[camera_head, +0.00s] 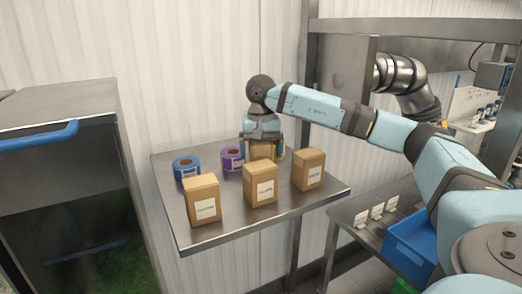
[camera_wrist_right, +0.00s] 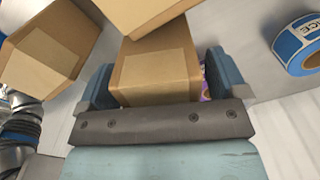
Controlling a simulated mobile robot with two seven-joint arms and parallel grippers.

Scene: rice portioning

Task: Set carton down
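My right gripper (camera_head: 262,141) points down at the back of the metal table, behind the front cartons. Its fingers (camera_wrist_right: 160,84) lie on both sides of a brown carton (camera_wrist_right: 158,72), shut on it. In the head view this carton (camera_head: 263,153) is partly hidden by the gripper and the middle front carton. I cannot tell whether its bottom touches the table. Three more labelled cartons stand upright in front: left (camera_head: 202,200), middle (camera_head: 260,184) and right (camera_head: 308,170). My left gripper is not in view.
The metal table (camera_head: 230,230) also holds a blue roll (camera_head: 186,168) and a purple roll (camera_head: 232,161); something yellow shows beside the held carton. A lower table at right has a blue bin (camera_head: 409,241) and small white cards. A dark cabinet stands at left.

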